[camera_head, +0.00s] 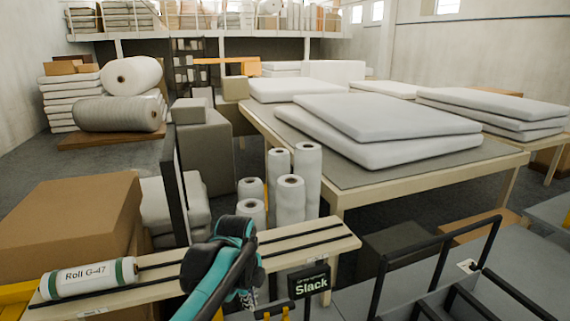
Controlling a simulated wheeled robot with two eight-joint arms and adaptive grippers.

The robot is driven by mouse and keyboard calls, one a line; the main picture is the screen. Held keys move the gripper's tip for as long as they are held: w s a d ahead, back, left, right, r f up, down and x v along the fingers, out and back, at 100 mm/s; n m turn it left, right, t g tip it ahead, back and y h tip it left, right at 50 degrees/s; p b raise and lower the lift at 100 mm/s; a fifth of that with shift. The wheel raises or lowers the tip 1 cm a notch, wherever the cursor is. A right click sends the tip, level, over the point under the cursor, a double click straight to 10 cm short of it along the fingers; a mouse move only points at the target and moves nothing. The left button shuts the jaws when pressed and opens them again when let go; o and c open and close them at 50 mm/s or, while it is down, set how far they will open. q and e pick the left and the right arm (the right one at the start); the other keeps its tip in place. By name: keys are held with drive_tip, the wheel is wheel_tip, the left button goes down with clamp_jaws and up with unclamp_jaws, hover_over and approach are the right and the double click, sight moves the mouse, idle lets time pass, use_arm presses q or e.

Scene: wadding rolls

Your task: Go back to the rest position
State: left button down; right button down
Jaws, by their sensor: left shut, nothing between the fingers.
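My left arm, teal and black, rises from the bottom edge and bends over a pale wooden rack. My left gripper (247,296) is low at the rack's front edge, partly hidden by my own arm, shut with nothing in it. A white roll labelled "Roll G-47" (88,277), with green bands at its ends, lies at the left end of the rack (318,237), clear of the gripper. My right gripper is not in view.
A black "Slack" sign (309,282) stands just right of my left gripper. Several upright white rolls (291,199) stand behind the rack. A cardboard box (75,218) is at left. A grey cart with black handles (439,262) fills the lower right. A table (441,167) bears white pads.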

use_arm(q)
drive_tip(key=s+a+f+n+t+b, duration=0.2)
drive_tip(key=s+a+f+n+b, duration=0.2)
drive_tip(key=s+f+n, duration=0.4)
drive_tip(key=s+a+f+n+t+b, duration=0.3)
drive_tip(key=s+a+f+n+b, duration=0.2)
drive_tip(key=s+f+n, duration=0.4)
drive_tip(key=n+b, duration=0.1)
drive_tip(key=n, duration=0.4)
